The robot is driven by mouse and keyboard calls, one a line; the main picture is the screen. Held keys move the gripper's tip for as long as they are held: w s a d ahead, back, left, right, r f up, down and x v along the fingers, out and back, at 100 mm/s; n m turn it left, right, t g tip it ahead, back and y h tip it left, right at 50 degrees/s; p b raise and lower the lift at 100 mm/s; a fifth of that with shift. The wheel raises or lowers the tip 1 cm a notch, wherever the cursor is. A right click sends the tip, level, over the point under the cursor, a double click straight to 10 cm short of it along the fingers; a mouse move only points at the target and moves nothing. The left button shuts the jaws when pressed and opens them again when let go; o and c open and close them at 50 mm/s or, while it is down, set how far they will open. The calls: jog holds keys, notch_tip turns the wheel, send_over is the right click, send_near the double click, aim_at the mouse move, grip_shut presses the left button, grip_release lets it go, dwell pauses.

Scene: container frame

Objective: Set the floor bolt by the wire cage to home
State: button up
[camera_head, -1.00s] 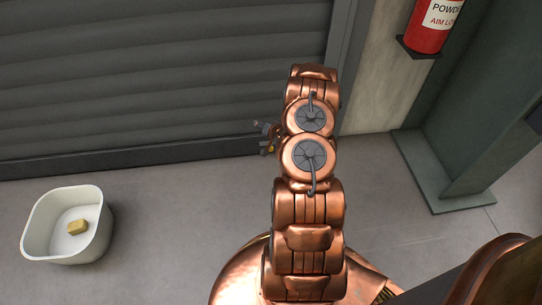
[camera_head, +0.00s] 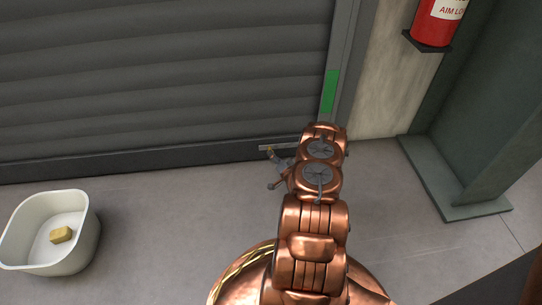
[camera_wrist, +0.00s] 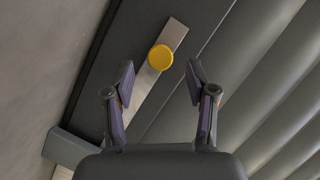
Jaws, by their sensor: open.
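The bolt shows in the wrist view as a round yellow knob (camera_wrist: 160,57) on a pale metal strip (camera_wrist: 148,85), fixed to the dark bottom rail of the shutter. The strip shows small in the head view (camera_head: 285,146), low on the rail. My gripper (camera_wrist: 160,76) is open and empty, with one finger on each side of the strip. The knob lies just beyond the fingertips, near the middle of the gap; contact is not visible. In the head view, my gripper (camera_head: 273,168) is partly hidden by my arm. I see no wire cage.
A grey roller shutter (camera_head: 150,80) stands behind the rail. A green strip (camera_head: 330,92) marks its right frame. A white tub (camera_head: 85,235) with a yellow block (camera_head: 61,234) stands on the floor at left. A red extinguisher (camera_head: 436,25) hangs beside a green column (camera_head: 455,130).

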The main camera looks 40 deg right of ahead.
jog(key=shift+b+x, duration=0.75)
jog(key=shift+x, duration=1.5)
grip_shut()
